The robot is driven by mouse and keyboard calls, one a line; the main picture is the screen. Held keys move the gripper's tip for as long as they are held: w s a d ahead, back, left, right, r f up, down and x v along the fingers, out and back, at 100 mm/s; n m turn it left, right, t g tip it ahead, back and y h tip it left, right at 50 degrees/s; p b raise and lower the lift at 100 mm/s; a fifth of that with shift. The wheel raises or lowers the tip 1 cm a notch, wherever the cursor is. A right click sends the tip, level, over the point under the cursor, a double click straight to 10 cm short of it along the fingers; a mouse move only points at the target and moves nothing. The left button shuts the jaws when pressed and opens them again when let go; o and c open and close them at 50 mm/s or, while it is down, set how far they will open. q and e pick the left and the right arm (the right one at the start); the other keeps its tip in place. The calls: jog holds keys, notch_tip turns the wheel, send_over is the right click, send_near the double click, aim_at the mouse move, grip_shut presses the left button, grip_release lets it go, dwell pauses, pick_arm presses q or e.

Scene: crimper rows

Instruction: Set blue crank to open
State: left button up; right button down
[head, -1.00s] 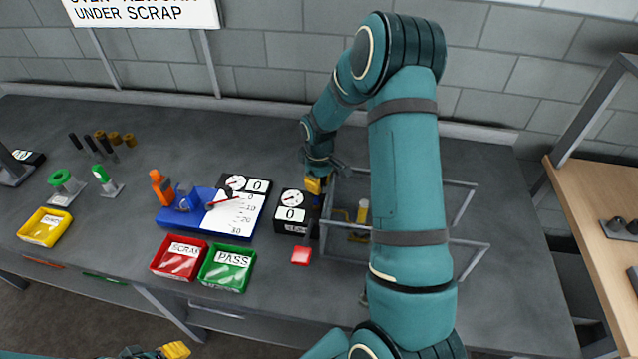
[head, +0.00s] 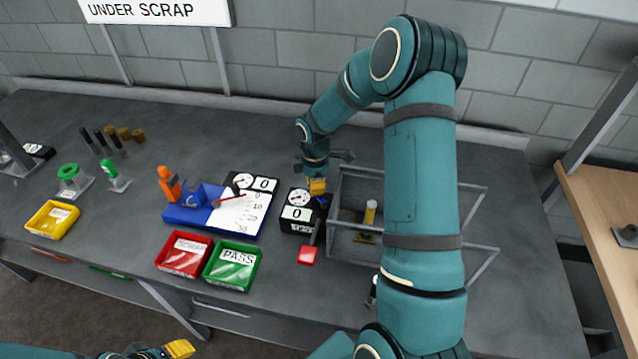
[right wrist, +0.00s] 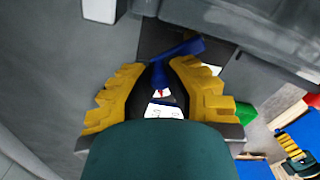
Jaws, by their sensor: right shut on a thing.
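The blue crank (right wrist: 185,48) shows in the right wrist view as a slanted bar on a short stem between my right fingers. In the head view a small blue part of it (head: 325,201) shows just right of the black dial box (head: 298,213). My right gripper (head: 317,187) points down there, its yellow fingers shut on the crank; the right wrist view shows the fingers (right wrist: 158,75) on both sides of it. The fingers hide part of the crank, and no open mark is readable. My left gripper (head: 165,350) is at the lower left, off the table, its jaw opening unclear.
A clear-walled frame (head: 345,262) stands right of the box, close to my right arm. Left are a blue fixture (head: 208,222), a red SCRAP tray (head: 184,254) and a green PASS tray (head: 232,266).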

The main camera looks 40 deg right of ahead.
jog(key=shift+a+n+p, duration=0.2)
jog(key=shift+a+n, duration=0.2)
jog(key=shift+n, duration=0.7)
jog(key=shift+a+n+p, duration=0.15)
jog(key=shift+a+n, duration=0.25)
jog(key=shift+n, duration=0.7)
jog(key=shift+s, duration=0.1)
jog(key=c, duration=0.9)
grip_release()
notch_tip(320, 180, up, 12)
jog(key=shift+a, duration=0.1)
